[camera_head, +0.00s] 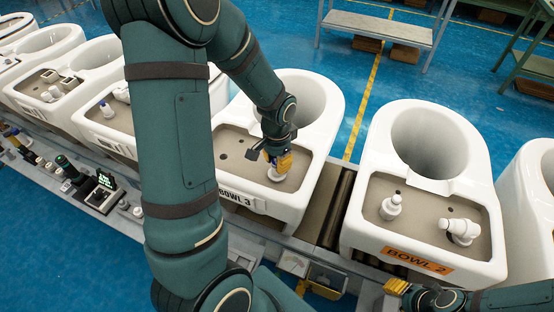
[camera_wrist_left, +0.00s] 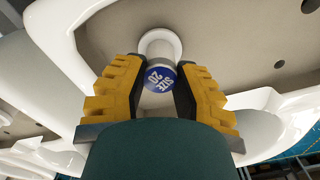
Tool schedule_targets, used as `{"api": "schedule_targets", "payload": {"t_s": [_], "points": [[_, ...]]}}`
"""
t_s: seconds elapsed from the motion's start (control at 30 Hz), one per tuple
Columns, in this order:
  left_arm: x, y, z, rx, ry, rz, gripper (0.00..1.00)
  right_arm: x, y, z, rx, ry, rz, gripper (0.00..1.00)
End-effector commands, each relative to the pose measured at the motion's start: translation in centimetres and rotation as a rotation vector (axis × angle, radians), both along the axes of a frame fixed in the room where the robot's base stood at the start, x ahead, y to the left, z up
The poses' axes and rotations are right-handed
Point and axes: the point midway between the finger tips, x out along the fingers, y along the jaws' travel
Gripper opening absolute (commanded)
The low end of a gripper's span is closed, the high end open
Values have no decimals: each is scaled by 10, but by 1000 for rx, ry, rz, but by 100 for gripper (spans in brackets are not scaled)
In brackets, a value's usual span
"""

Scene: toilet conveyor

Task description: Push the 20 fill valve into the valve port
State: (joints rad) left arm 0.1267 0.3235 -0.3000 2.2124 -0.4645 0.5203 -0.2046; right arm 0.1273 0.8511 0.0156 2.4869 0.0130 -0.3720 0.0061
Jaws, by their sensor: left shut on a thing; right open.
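The 20 fill valve (camera_wrist_left: 160,76) has a blue cap reading "SIZE 20", and a white flange in the left wrist view. My left gripper (camera_head: 279,158) is shut on it, with yellow fingers on both sides of the cap. In the head view the valve's white base (camera_head: 278,175) is at the right part of the brown deck of Bowl 3 (camera_head: 232,172). The port beneath the flange is hidden, and I cannot tell how deep the valve sits. My right gripper (camera_head: 397,287) is partly in view at the bottom right, open, in front of Bowl 2.
Bowl 2 (camera_head: 424,225) stands to the right with two white fittings on its deck. More bowls stand to the left. A conveyor (camera_head: 337,208) runs beneath, with a small device with a lit display (camera_head: 105,180) and several small parts along its near edge.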

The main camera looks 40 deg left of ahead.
Motion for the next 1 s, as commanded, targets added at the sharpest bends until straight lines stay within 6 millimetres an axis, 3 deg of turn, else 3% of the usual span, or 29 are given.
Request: {"api": "schedule_targets", "payload": {"t_s": [0.1, 0.13, 0.2, 0.63, 1.0], "points": [[0, 0, -4, 0, 0, 0, 0, 0, 0, -3, 0, 0, 0, 45], [0, 0, -4, 0, 0, 0, 34, 0, 0, -3, 0, 0, 0, 45], [0, 0, -3, 0, 0, 0, 58, 0, 0, -2, 0, 0, 0, 45], [1, 0, 6, 0, -4, 0, 58, 0, 0, -2, 0, 0, 0, 45], [0, 0, 75, 1, -6, -1, 58, 0, 0, -2, 0, 0, 0, 45]]}}
